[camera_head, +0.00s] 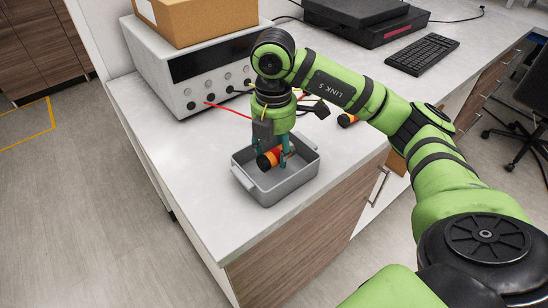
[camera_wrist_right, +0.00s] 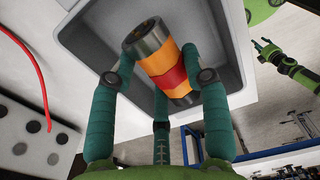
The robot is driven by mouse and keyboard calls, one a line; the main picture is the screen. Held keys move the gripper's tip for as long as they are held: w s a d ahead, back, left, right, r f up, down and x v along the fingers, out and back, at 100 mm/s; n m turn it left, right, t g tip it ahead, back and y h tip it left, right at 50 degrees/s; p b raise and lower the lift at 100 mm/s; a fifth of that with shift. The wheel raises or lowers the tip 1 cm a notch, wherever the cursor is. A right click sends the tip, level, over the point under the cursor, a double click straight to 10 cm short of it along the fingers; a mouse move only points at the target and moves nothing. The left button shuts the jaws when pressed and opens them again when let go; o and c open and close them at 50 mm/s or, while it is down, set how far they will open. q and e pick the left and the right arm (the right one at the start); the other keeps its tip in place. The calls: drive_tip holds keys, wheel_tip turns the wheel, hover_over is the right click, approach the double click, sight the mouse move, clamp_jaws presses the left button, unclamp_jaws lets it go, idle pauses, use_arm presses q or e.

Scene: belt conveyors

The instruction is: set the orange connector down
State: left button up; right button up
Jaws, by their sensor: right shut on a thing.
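The orange connector (camera_head: 267,161), a short cylinder with dark grey ends and a red middle band, also shows in the right wrist view (camera_wrist_right: 160,66). My right gripper (camera_head: 272,157) points down and its teal fingers are shut on the connector from both sides. The connector lies tilted between the fingers, over or inside the grey tray (camera_head: 272,199); I cannot tell whether it touches the tray's floor. A green arm, apparently my left one, shows small at the right of the right wrist view, and the state of its gripper (camera_wrist_right: 263,48) is unclear.
The tray stands near the front edge of the white counter (camera_head: 185,165). A grey instrument box (camera_head: 195,75) with a cardboard box (camera_head: 205,18) on top stands behind. Another orange and dark cylinder (camera_head: 346,120) lies right of the gripper. Red and yellow cables run nearby.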

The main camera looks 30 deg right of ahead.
sight(274, 160)
wheel_tip(274, 160, down, 3)
drive_tip(key=shift+f+p, duration=0.2)
drive_tip(key=shift+p, duration=0.3)
drive_tip(key=shift+f, duration=0.15)
drive_tip(key=shift+f, duration=0.1)
drive_tip(key=o, duration=1.2)
drive_tip(key=shift+c, duration=0.2)
drive_tip(key=shift+r, duration=0.3)
wheel_tip(274, 160, up, 4)
drive_tip(key=shift+r+b, duration=0.25)
drive_tip(key=shift+b, duration=0.55)
drive_tip(key=shift+r+p, duration=0.6)
drive_tip(key=shift+r, duration=3)
